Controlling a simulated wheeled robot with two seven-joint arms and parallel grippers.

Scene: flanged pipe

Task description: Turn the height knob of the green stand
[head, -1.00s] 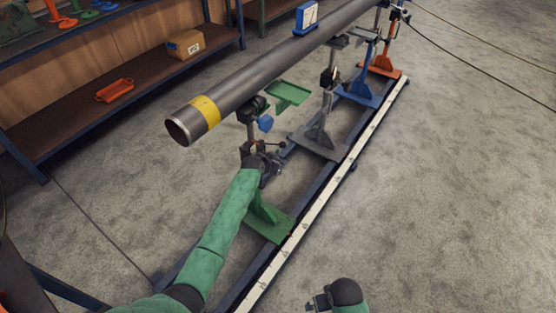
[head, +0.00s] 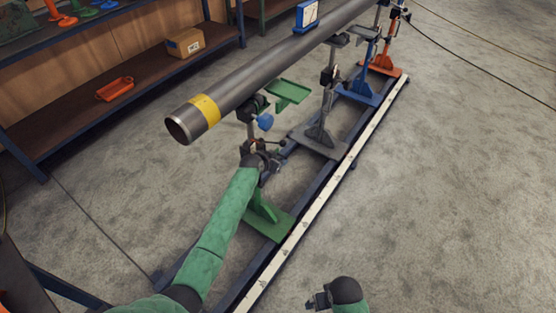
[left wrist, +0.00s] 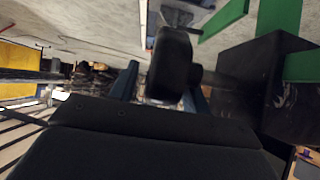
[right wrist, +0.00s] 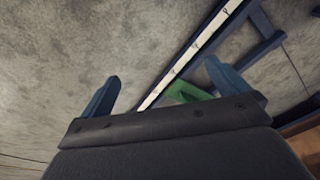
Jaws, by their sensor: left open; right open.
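The green stand (head: 268,226) is the nearest one on the floor rail. Its upper post rises under the near end of the pipe (head: 262,72). My left gripper (head: 276,160) is at the stand's post, above the base, and my own forearm and wrist hide part of the post. In the left wrist view a black knob (left wrist: 172,66) lies between the two blue fingers of the open left gripper (left wrist: 160,92). I cannot tell whether they touch it. My right gripper (head: 316,300) is open and empty, low in the head view. Its spread fingers show in the right wrist view (right wrist: 160,92).
Grey (head: 320,141), blue (head: 362,92) and orange (head: 384,68) stands follow along the rail. A blue-framed gauge (head: 306,16) sits on the pipe. A shelf with an orange tray (head: 114,90) and a box (head: 185,44) is at left. The floor at right is clear.

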